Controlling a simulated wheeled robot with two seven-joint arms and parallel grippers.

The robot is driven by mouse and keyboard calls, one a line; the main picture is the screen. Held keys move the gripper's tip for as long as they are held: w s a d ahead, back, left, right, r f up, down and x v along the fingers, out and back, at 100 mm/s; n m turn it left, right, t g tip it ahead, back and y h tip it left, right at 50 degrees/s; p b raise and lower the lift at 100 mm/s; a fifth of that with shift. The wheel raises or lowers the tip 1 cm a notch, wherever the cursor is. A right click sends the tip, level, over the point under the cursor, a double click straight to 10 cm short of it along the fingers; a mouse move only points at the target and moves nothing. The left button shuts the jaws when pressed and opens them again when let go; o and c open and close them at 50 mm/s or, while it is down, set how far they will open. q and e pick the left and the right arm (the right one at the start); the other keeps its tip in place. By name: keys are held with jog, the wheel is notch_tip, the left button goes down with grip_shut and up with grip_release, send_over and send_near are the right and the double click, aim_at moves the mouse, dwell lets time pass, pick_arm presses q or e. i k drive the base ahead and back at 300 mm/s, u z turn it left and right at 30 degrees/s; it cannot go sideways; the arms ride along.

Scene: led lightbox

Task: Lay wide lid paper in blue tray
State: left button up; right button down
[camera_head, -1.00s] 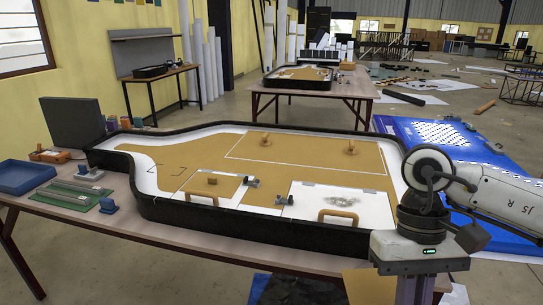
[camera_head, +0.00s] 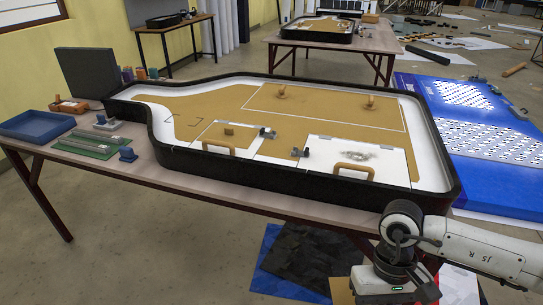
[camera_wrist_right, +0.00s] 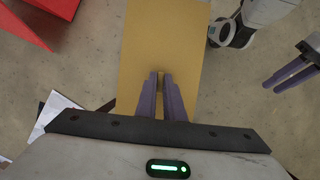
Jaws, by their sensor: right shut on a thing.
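A flat tan sheet (camera_wrist_right: 160,42), which looks like the lid paper, is held between the purple fingers of my right gripper (camera_wrist_right: 160,84), away from the table over the floor. In the head view the right gripper's fingers are hidden and only a tan edge of the sheet (camera_head: 341,290) shows at the bottom. The blue tray (camera_head: 22,136) sits at the table's left end, far from the right gripper, and looks empty. My left gripper (camera_wrist_right: 284,77) shows at the right of the right wrist view; its fingers look empty, their gap unclear.
A black-rimmed lightbox (camera_head: 290,192) with handled lids fills most of the table (camera_head: 110,166). Green strips (camera_head: 88,145) and small blocks lie between it and the tray. A dark box (camera_head: 88,72) stands behind. Blue and black sheets (camera_head: 305,255) lie on the floor in front.

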aim_at(38, 130)
jog(key=u, duration=2.35)
jog(key=i, duration=5.95)
jog(key=z, duration=3.45)
jog(key=i, duration=0.55)
jog(key=z, duration=0.15)
